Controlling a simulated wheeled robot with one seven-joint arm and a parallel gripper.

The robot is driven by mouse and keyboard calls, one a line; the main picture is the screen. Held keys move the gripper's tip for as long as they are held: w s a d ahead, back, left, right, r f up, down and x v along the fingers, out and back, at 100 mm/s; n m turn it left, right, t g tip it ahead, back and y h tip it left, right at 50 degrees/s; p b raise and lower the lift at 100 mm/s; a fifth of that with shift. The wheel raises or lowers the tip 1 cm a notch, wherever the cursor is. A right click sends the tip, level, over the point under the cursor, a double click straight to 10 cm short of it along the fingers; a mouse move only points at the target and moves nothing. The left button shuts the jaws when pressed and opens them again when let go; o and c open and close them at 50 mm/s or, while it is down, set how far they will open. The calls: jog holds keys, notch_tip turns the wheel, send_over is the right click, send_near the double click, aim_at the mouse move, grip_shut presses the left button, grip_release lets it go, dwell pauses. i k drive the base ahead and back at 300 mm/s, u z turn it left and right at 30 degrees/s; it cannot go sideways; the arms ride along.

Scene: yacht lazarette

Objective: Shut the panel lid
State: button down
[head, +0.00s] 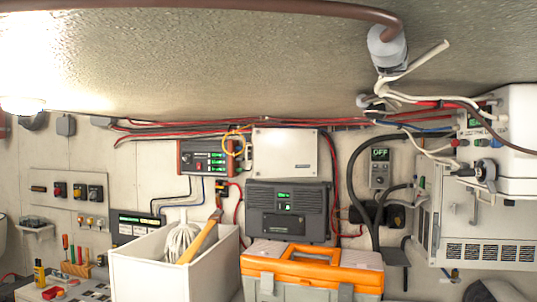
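A pale, flat rectangular cover (285,153) is on the back wall near the middle, above a dark grey unit. It looks like the panel lid, though no label confirms this. Its face looks nearly square to my view, and I cannot tell whether it is shut or slightly ajar. A yellow cable loop and a small fitting are by its left edge. At the right, a white louvred housing (492,252) has a pale frame or flap on its left side; I cannot tell whether that is a lid. My gripper is not in view.
A white bin (150,278) holding rope and a wooden handle, and an orange-topped toolbox (312,268), stand below the cover. A dark grey unit (288,211) is behind them. Loose cables hang at the upper right. A brown pipe (230,8) crosses the top.

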aim_at(276, 153)
jog(key=u, duration=0.75)
jog(key=i, duration=1.55)
jog(key=z, duration=0.25)
